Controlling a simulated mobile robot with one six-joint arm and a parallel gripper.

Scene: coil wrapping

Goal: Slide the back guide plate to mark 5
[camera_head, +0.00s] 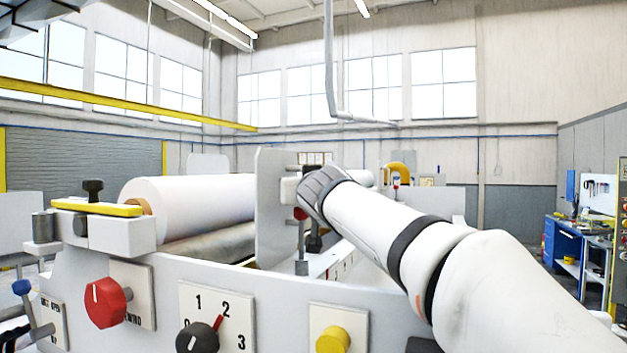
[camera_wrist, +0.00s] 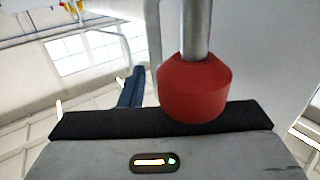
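A tall white guide plate (camera_head: 272,205) stands upright at the right end of the white roll (camera_head: 195,205). I cannot tell for certain whether it is the back plate. A red knob (camera_head: 300,213) on a metal rod is beside the plate, partly hidden by my wrist. In the wrist view a red knob (camera_wrist: 196,88) on a metal rod is close in front of my gripper (camera_wrist: 155,122). The gripper shows as a grey body with a dark edge. Its fingers cannot be made out, nor whether it holds the knob. A marked scale (camera_head: 343,267) lies partly behind my arm.
The machine's front panel carries a red rotary switch (camera_head: 106,303), a black dial (camera_head: 198,338) with numbers and a yellow button (camera_head: 333,340). A yellow bar (camera_head: 97,208) with a black knob is at the left. A blue workbench (camera_head: 563,240) stands far right.

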